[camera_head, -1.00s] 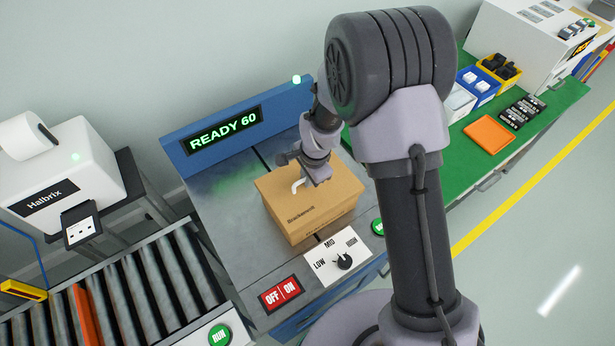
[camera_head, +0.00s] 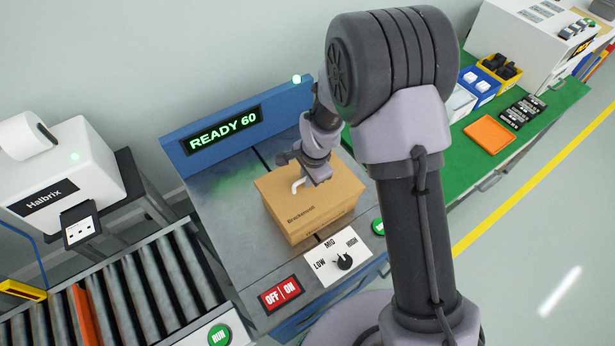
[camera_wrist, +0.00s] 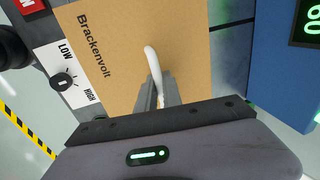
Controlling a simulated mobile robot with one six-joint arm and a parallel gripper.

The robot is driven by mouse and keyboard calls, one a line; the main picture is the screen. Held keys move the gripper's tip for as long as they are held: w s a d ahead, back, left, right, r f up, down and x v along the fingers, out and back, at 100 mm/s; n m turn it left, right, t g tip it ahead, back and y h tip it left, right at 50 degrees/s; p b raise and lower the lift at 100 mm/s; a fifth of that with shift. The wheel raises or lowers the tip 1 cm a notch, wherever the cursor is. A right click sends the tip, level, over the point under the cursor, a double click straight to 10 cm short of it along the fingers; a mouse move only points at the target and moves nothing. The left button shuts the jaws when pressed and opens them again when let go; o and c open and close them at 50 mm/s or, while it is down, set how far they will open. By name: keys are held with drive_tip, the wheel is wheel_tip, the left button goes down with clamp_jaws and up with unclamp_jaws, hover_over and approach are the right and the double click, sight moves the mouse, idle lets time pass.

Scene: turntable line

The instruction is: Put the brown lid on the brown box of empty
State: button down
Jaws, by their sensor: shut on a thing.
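The brown box (camera_head: 319,230) stands on the grey metal top of the station, under the READY 60 display. Its brown lid (camera_head: 330,196) lies over it, level, and bears the print "Brackenvolt"; the lid also fills the upper middle of the wrist view (camera_wrist: 110,70). I cannot tell whether any gap is left between lid and box. A white curved handle (camera_wrist: 152,58) stands up from the lid. My gripper (camera_wrist: 160,92) is shut on this handle, above the lid; in the head view my gripper (camera_head: 304,179) partly hides the handle and the lid's far side.
A LOW/MID/HIGH dial (camera_head: 343,262) and a red OFF/ON switch (camera_head: 281,294) sit in front of the box. A roller conveyor (camera_head: 150,285) is at left, with a white Halbrix machine (camera_head: 70,165) behind. A green bench (camera_head: 520,140) with bins and an orange tray (camera_head: 489,134) is at right.

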drive_tip(key=shift+f+b, duration=1.45)
drive_tip(key=shift+f, duration=0.25)
idle(0.4)
idle(0.3)
drive_tip(key=c, duration=1.4)
unclamp_jaws()
drive_tip(key=shift+c, duration=0.2)
drive_tip(key=shift+r, duration=0.15)
wheel_tip(320, 180, up, 17)
drive_tip(key=s+d+p, duration=0.2)
drive_tip(key=s+p, duration=0.1)
drive_tip(key=p, duration=0.2)
drive_tip(key=s+d+r+n+t+b, duration=0.25)
drive_tip(key=s+d+r+b, duration=0.25)
drive_tip(key=s+r, duration=0.25)
drive_tip(key=s+d+r+n+b, duration=0.1)
drive_tip(key=s+n+b, duration=0.1)
drive_tip(key=s, duration=0.4)
drive_tip(key=s+d+r+n+t+b, duration=0.1)
drive_tip(key=s+d+n+b, duration=0.1)
drive_tip(key=s, duration=0.4)
drive_tip(key=shift+s+d+r+y, duration=0.2)
drive_tip(key=shift+s+d+y, duration=0.1)
drive_tip(key=shift+y, duration=0.1)
